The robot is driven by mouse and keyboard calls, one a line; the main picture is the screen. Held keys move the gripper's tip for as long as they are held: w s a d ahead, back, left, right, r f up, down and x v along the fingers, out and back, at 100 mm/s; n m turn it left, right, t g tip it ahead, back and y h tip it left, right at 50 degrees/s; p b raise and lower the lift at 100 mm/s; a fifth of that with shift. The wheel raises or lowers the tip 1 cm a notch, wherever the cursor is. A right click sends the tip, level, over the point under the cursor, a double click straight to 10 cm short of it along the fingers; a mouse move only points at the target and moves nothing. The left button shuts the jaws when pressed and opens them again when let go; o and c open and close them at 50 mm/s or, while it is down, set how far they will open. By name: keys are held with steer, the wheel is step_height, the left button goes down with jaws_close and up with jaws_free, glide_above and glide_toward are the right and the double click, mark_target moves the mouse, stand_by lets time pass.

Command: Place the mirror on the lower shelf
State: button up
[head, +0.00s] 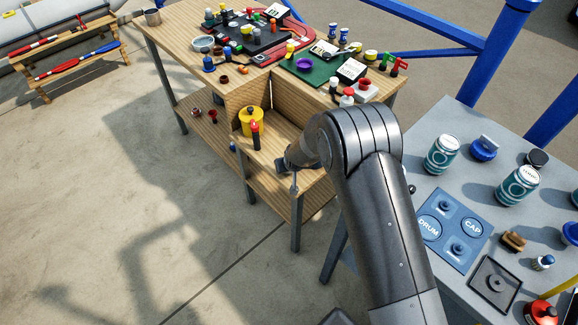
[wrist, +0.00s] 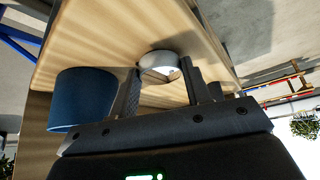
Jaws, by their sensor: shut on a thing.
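The mirror (wrist: 158,62) shows in the wrist view as a small round disc with a pale rim, between my gripper's fingertips. My gripper (wrist: 160,80) is shut on it, with one finger on each side. In the head view my gripper (head: 287,168) is at the open front of the wooden bench, and my arm hides part of that area. The mirror cannot be made out clearly there. The lower shelf (head: 268,191) is the wooden board below the bench top. In the wrist view a wooden surface (wrist: 100,35) lies behind the mirror; whether they touch is unclear.
A yellow container (head: 250,122) and a dark red-capped bottle (head: 256,137) stand in the bench's recess. A blue cylinder (wrist: 82,98) is close to my left finger in the wrist view. Bench legs (head: 296,225) and a grey table (head: 455,175) flank my arm.

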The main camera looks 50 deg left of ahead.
steer(key=o, duration=1)
steer(key=shift+f, duration=0.1)
steer(key=shift+r, duration=0.25)
steer(key=v, duration=1.2)
